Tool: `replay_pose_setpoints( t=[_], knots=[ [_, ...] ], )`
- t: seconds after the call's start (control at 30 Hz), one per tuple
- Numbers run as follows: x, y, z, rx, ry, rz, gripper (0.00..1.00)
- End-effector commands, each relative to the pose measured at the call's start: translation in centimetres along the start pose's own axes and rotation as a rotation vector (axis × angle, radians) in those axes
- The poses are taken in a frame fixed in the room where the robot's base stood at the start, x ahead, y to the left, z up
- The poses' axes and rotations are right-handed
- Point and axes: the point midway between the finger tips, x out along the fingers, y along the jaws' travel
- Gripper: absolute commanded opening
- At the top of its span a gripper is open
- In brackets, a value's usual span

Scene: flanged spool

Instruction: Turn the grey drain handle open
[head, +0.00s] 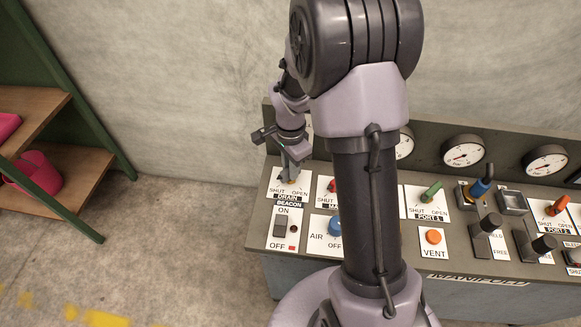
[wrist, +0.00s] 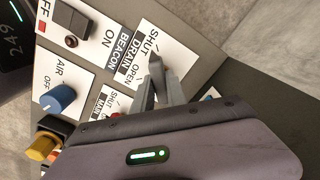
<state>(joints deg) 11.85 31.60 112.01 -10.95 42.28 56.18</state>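The grey drain handle (wrist: 156,66) is on the white plate marked SHUT, OPEN and DRAIN (wrist: 135,58), at the panel's left end. In the wrist view its tip points up the picture, closer to the SHUT word than to OPEN. My gripper (wrist: 160,90) is at the handle, with one finger on each side of it. The gap between the fingers is narrow, and I cannot tell whether they press on the handle. In the head view my gripper (head: 291,168) reaches down over the drain plate (head: 284,192) and hides most of the handle.
The red-handled valve (head: 332,185) is just right of the drain. The BEACON switch (head: 281,226) and blue AIR knob (head: 335,225) lie in front. Gauges (head: 463,152) stand along the back, below the concrete wall. A shelf (head: 75,180) is at far left.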

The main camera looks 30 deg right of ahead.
Motion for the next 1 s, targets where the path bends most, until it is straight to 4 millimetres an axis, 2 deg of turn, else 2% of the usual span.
replay_pose_setpoints(
  t=[0.27,0.47,1.0],
  knots=[
    [-0.03,-0.01,0.0,-0.016,0.0,0.0,0.0],
    [-0.08,0.0,0.0,-0.098,0.0,0.0,0.0],
    [-0.16,-0.01,0.0,-0.581,0.0,0.0,0.0]
  ],
)
